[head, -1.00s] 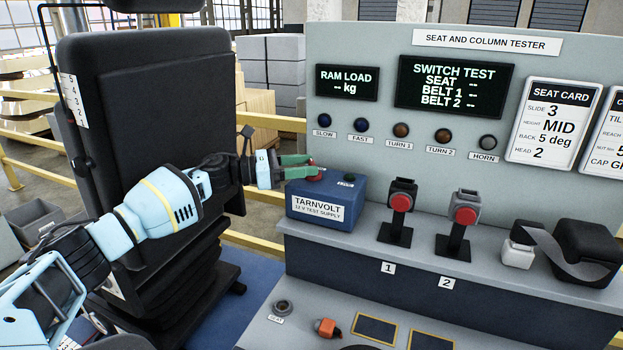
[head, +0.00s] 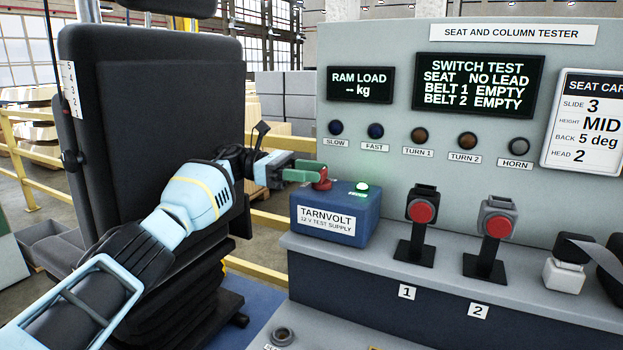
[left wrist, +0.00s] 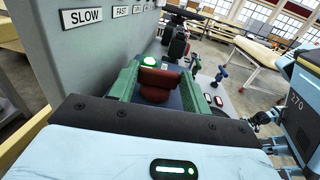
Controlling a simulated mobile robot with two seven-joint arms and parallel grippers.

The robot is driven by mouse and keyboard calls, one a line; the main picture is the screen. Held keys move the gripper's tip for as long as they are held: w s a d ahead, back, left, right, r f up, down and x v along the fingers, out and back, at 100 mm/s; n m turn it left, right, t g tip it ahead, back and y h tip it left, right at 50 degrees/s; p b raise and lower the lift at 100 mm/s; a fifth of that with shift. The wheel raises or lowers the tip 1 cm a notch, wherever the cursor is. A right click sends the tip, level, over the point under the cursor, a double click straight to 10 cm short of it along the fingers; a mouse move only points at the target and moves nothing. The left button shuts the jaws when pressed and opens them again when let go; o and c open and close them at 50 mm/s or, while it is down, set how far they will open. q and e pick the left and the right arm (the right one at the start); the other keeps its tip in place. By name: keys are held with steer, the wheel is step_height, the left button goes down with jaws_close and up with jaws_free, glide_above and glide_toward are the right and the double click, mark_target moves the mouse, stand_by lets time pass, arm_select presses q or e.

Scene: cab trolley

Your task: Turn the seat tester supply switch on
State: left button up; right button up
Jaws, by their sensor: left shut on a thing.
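The supply switch is a red knob (head: 322,181) on top of the blue Tarnvolt 12 V test supply box (head: 365,218). My left gripper (head: 312,172), with green fingers, is shut on the red knob. In the left wrist view the knob (left wrist: 160,82) sits between the two green fingers. A green lamp (head: 362,187) glows on the box beside the knob; it also shows in the left wrist view (left wrist: 150,61). The switch test display (head: 475,83) reads SEAT NO LEAD, BELT 1 EMPTY, BELT 2 EMPTY.
A black seat (head: 150,110) stands to the left, close to my left arm. Two belt buckle stands with red buttons, one (head: 421,211) and two (head: 498,226), stand on the ledge right of the box. The grey tester panel (head: 390,195) rises behind.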

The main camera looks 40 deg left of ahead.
arm_select(q)
steer(key=shift+r, duration=0.15)
stand_by(0.4)
steer(key=o, duration=1)
